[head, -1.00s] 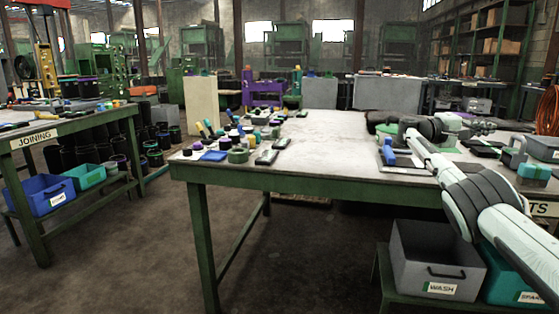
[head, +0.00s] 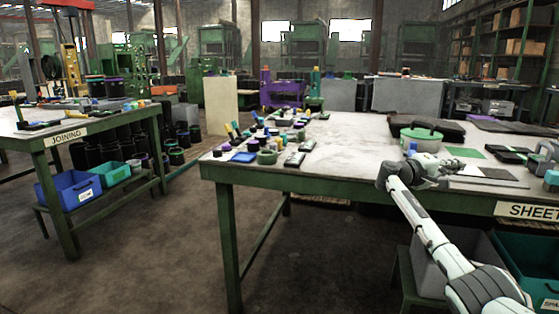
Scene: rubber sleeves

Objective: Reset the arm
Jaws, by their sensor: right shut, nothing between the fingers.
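My right arm, white and grey, comes in from the lower right and reaches over the front of the SHEET table (head: 350,160). Its wrist bends to the right, and my right gripper (head: 447,172) is above the table top, small in view. It is shut and holds nothing. A green round pot-like item (head: 421,138) stands just behind the wrist. A blue handle-like piece (head: 412,148) shows beside it, partly hidden by the wrist. My left gripper is not in view.
Small caps, blue pieces and cylinders crowd the table's left end. Dark flat sheets (head: 490,174) lie to the right of the gripper. A grey bin and a teal bin (head: 530,262) stand below. The JOINING table (head: 75,135) is at left. The table's middle is clear.

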